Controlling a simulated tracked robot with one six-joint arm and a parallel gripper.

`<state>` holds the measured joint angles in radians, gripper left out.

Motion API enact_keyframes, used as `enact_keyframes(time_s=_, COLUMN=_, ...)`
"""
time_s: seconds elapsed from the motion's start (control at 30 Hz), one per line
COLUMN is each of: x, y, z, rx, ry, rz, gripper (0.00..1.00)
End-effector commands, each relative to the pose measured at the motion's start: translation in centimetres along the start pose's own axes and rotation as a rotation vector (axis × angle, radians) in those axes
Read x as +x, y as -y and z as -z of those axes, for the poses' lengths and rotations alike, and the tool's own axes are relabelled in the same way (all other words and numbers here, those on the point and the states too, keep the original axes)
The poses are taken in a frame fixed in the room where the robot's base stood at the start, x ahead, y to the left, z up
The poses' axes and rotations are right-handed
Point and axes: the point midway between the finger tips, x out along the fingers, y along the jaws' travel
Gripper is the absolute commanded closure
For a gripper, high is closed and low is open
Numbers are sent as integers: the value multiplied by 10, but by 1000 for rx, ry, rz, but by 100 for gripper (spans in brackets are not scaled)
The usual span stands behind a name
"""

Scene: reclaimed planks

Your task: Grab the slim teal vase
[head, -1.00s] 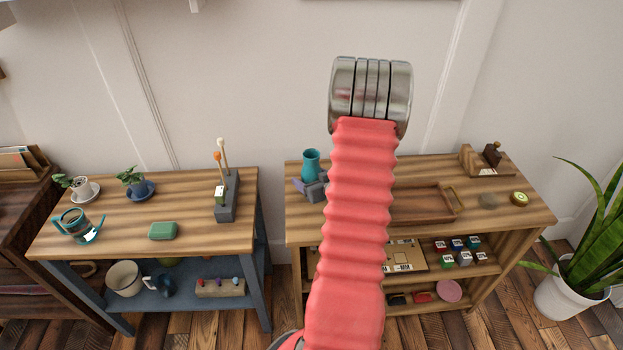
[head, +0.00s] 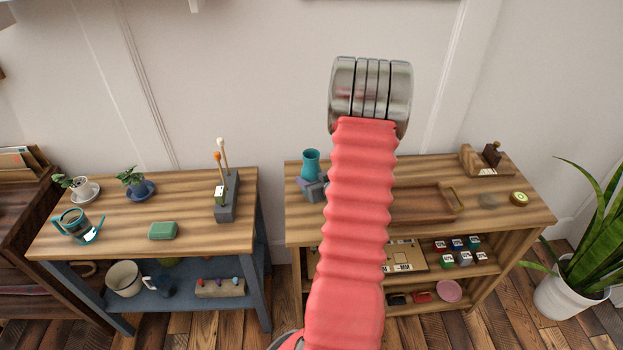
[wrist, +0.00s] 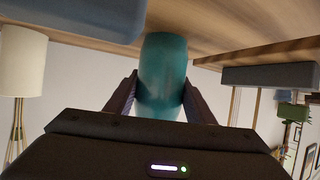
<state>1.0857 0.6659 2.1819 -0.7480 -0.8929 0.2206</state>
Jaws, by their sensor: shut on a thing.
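The slim teal vase (head: 311,161) stands near the left end of the right wooden table, and its upper part shows above my gripper in the head view. In the wrist view the vase (wrist: 163,78) sits between the two dark fingers, one on each side of it. My gripper (wrist: 160,95) is shut on the vase. In the head view my gripper (head: 312,184) is partly hidden behind my red arm. I cannot tell whether the vase's base touches the table top.
A brown wooden tray (head: 415,218) lies to the right on the same table (head: 300,228). A wooden holder (head: 486,162) and a small green round item (head: 519,198) are at its right end. The left table (head: 120,222) holds potted plants, a glass pot and a green box.

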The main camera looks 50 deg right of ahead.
Motion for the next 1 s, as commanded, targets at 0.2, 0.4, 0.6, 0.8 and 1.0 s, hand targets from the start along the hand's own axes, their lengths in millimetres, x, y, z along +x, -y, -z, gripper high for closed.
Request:
enact_keyframes(time_s=0.2, x=0, y=0, z=0, rx=0, ry=0, rz=0, gripper=80)
enact_keyframes(time_s=0.4, x=0, y=0, z=1, rx=-1, ry=-1, rz=0, gripper=82)
enact_keyframes(time_s=0.6, x=-2, y=0, z=5, rx=-1, ry=-2, rz=0, gripper=82)
enact_keyframes(time_s=0.8, x=-9, y=0, z=20, rx=-2, ry=-3, rz=-1, gripper=82)
enact_keyframes(time_s=1.0, x=-21, y=-1, z=46, rx=-4, ry=-5, rz=-2, gripper=82)
